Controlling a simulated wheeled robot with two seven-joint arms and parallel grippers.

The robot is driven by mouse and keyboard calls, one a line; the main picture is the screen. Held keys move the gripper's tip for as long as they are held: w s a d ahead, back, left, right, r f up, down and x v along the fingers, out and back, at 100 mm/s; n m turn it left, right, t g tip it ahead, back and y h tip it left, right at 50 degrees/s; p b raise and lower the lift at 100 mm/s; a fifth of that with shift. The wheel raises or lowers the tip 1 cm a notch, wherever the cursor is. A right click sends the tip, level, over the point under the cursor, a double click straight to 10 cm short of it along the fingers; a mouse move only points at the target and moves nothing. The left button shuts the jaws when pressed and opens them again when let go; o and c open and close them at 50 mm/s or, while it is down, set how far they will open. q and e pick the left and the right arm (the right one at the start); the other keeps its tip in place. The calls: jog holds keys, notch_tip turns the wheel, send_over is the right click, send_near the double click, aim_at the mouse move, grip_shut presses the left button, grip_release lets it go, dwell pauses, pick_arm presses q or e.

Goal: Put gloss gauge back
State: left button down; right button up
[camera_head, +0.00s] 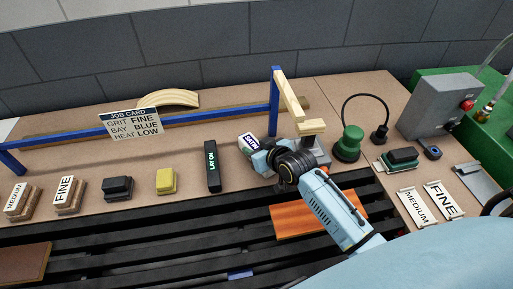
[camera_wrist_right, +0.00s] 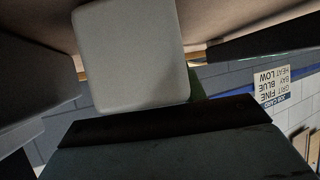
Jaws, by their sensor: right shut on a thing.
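My right gripper (camera_head: 267,160) is shut on the gloss gauge, a pale box with a purple-and-white display (camera_head: 248,141) that appears to read SATIN. In the right wrist view the gauge is a plain light grey block (camera_wrist_right: 133,55) between the dark fingers. In the head view the gripper is over the back edge of the black slatted bed, and it hides part of the gauge. I cannot tell whether the gauge touches the surface below. My left gripper is not in view.
An orange veneer panel (camera_head: 290,221) lies on the slats under my right arm. A black LAY ON bar (camera_head: 212,166) stands to the left. A green knob device (camera_head: 348,143) is farther right.

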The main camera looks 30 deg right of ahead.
jog(key=shift+f, duration=0.1)
jog(key=o, duration=1.2)
jog(key=shift+c, duration=0.2)
jog(key=shift+r, duration=0.2)
jog(key=p+v, duration=0.1)
jog(key=v, duration=1.1)
jog(key=shift+f, duration=0.1)
